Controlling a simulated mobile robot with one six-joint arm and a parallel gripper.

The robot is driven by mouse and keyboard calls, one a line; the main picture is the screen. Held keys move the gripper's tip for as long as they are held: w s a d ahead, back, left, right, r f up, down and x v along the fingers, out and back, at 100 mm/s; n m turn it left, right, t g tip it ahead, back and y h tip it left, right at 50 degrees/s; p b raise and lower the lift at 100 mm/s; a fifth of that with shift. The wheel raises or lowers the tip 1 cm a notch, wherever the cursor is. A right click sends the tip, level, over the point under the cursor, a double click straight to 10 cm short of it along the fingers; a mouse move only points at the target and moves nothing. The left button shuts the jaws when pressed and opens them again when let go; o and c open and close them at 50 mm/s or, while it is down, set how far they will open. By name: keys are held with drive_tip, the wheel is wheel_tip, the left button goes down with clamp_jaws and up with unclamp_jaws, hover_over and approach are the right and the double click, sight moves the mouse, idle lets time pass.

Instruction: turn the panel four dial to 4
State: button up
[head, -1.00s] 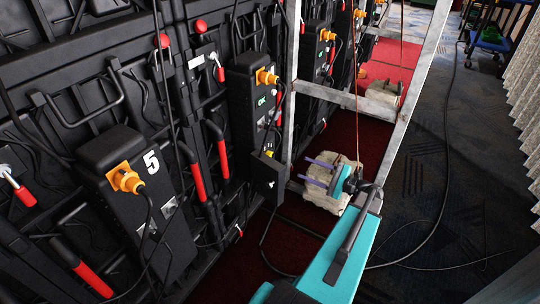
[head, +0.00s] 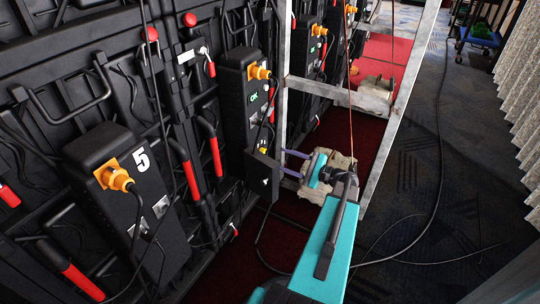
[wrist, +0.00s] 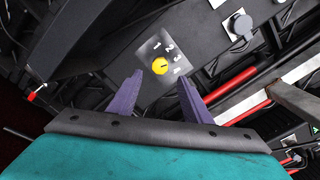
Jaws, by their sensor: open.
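The panel four dial (wrist: 160,66) is a small yellow knob on a light plate with the numbers 1 to 4, on a black box. A small dark mark shows on the knob, but I cannot tell surely which number it points to. In the head view the dial (head: 264,150) is a small yellow spot low on the black box (head: 236,115) with the green label. My gripper (wrist: 161,78) is open and empty, its purple fingers aimed at the plate with the dial between their tips in the picture. In the head view my gripper (head: 284,162) is just right of the box, seemingly apart from it.
The box marked 5 (head: 125,195) with an orange plug stands nearer on the left. Red-handled bars (head: 190,180) line the black wall. A grey metal frame post (head: 283,70) rises close behind my gripper.

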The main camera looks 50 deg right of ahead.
drive_tip(key=b+x, duration=0.1)
drive_tip(key=x, duration=0.6)
drive_tip(key=shift+w+b, duration=0.2)
drive_tip(key=shift+b, duration=0.2)
